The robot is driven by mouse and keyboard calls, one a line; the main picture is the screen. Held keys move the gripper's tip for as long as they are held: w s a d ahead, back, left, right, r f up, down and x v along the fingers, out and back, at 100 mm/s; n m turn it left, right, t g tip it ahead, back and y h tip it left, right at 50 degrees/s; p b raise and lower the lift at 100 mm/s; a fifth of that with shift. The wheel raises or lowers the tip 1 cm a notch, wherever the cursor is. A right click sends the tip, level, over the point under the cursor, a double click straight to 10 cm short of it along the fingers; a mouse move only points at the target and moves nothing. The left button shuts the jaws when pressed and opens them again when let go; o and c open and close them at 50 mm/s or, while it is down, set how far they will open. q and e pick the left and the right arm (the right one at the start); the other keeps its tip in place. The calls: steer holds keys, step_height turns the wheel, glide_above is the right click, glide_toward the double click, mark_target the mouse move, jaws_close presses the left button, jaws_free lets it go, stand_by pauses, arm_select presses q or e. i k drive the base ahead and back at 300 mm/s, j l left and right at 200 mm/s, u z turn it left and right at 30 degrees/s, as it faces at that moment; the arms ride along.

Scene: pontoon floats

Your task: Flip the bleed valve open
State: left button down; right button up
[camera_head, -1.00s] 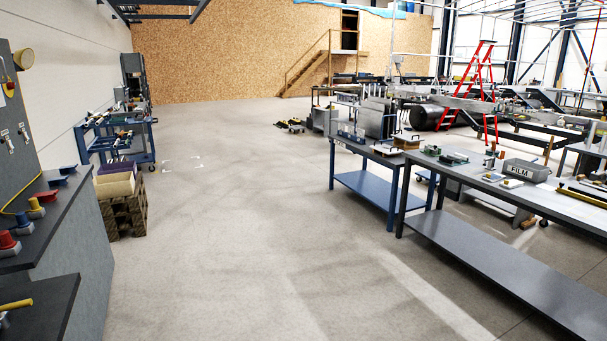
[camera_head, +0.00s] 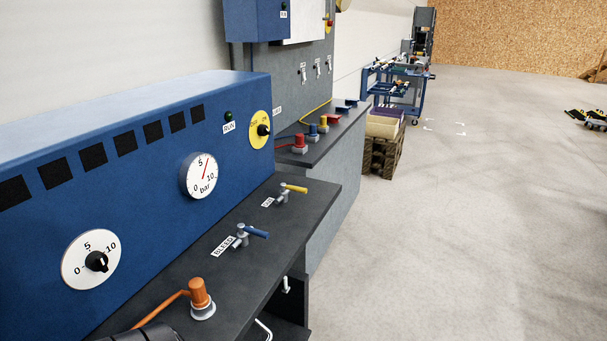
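The bleed valve (camera_head: 242,236) stands on the dark bench top (camera_head: 225,277) in front of the blue machine panel. It has a grey metal body and a blue lever (camera_head: 257,233) that points to the right. A white label (camera_head: 223,246) reading BLEED lies at its left. A second valve with a yellow lever (camera_head: 293,188) stands farther back, with its own small label.
The blue panel (camera_head: 130,150) carries a bar gauge (camera_head: 199,176), a dial (camera_head: 91,260) and a yellow switch (camera_head: 261,130). An orange fitting (camera_head: 201,297) stands at the bench front. A farther bench (camera_head: 325,140) and pallet (camera_head: 384,157) follow. Open floor (camera_head: 450,220) lies right.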

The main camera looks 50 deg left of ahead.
mark_target(241, 228)
steer(key=u, duration=1.85)
steer(key=j, duration=0.1)
